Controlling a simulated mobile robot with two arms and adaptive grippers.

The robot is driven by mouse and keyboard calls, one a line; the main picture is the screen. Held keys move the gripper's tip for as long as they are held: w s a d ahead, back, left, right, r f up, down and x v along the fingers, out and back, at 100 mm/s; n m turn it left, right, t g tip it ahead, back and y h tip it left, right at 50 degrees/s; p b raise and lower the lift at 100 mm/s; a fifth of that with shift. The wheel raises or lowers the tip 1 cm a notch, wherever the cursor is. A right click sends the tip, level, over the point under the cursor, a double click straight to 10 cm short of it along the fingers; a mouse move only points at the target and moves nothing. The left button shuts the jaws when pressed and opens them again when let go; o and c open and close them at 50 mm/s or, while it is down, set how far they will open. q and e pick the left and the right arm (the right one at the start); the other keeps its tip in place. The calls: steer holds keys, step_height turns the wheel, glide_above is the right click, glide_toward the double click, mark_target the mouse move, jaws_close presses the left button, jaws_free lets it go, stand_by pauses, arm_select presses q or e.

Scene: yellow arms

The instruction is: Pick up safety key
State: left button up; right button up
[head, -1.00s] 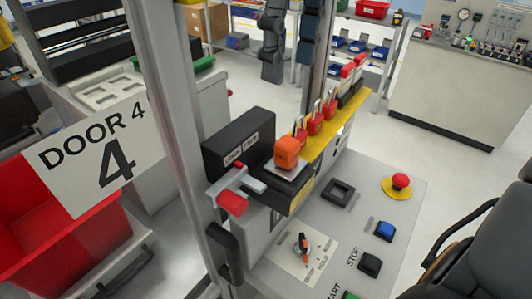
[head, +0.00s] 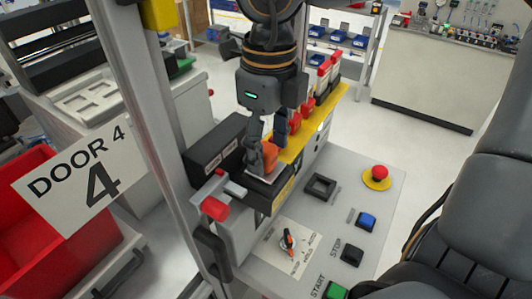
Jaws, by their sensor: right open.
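The safety key appears as an orange block (head: 270,155) standing on the black switch box (head: 228,143) at the near end of a yellow strip. My right gripper (head: 267,148) comes down from the top of the picture, fingers pointing down. Its fingers are open, one at the left of the orange block and one behind its right side. They partly hide it, and I cannot tell whether they touch it. My left gripper is not in view.
Several red locks (head: 308,105) line the yellow strip (head: 318,130) behind the gripper. A red-handled latch (head: 214,208) sits in front of the box, beside the metal post (head: 165,120). The panel at right holds a red emergency button (head: 379,173), blue, black and green buttons, and a rotary switch (head: 287,241).

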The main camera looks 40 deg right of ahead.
steer(key=shift+w+f, duration=0.1)
steer(key=shift+f, duration=0.3)
jaws_close()
steer(key=shift+r, duration=0.15)
